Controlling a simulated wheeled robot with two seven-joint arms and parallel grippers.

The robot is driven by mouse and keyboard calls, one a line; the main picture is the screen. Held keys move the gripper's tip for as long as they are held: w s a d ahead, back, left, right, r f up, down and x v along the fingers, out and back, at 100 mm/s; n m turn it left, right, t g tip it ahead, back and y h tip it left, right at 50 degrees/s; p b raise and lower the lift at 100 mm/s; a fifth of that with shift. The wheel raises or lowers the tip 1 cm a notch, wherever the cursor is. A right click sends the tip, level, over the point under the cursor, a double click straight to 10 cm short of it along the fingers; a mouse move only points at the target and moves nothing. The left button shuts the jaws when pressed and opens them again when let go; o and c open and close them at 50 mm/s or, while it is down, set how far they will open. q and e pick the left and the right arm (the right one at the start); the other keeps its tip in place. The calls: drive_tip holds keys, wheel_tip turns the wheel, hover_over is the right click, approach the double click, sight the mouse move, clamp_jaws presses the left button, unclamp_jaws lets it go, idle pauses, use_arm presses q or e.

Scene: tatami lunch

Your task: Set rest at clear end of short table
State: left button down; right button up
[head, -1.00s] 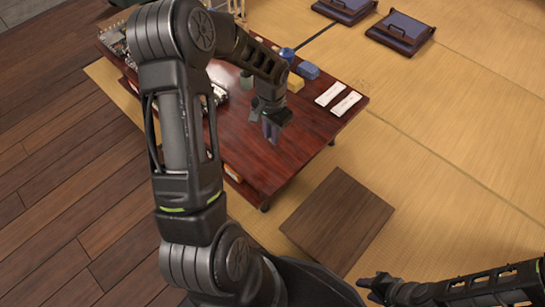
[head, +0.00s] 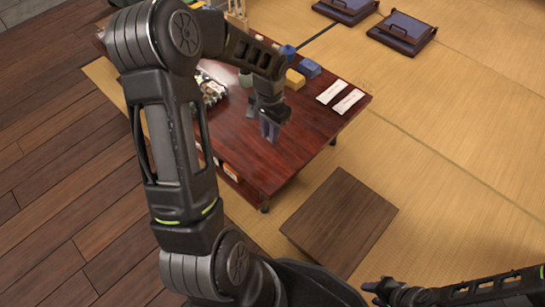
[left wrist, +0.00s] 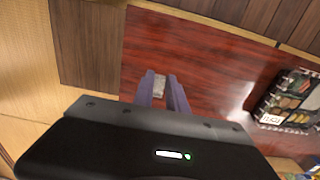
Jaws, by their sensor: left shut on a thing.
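The low red-brown table (head: 235,150) has a bare near end. My left gripper (head: 270,132) is over this bare end, pointing down. In the left wrist view the left gripper (left wrist: 164,92) has its two purple-grey fingers shut on a small grey piece, the rest (left wrist: 160,84), with glossy tabletop around it. Whether the rest touches the table I cannot tell. In the head view the rest is too small to make out between the fingers. My right gripper (head: 374,292) is low at the bottom right, away from the table, and its fingers are too small to judge.
A filled food box (head: 211,90) stands farther back on the table, also in the left wrist view (left wrist: 290,100). White packets (head: 348,101), a yellow block (head: 294,79) and a blue block (head: 309,68) line the far side. A brown square board (head: 340,220) lies on the mat nearby.

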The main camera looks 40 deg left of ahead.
use_arm(q)
drive_tip(key=b, duration=0.2)
hover_over(270, 159)
wheel_tip(270, 159, down, 5)
drive_tip(key=shift+r, duration=0.1)
drive_tip(key=shift+f+b, duration=0.95)
drive_tip(key=shift+f, duration=1.6)
drive_tip(key=shift+f, duration=0.1)
drive_tip(key=c, duration=1.3)
unclamp_jaws()
drive_tip(key=shift+c, duration=0.2)
wheel_tip(270, 159, up, 12)
drive_tip(key=p, duration=0.4)
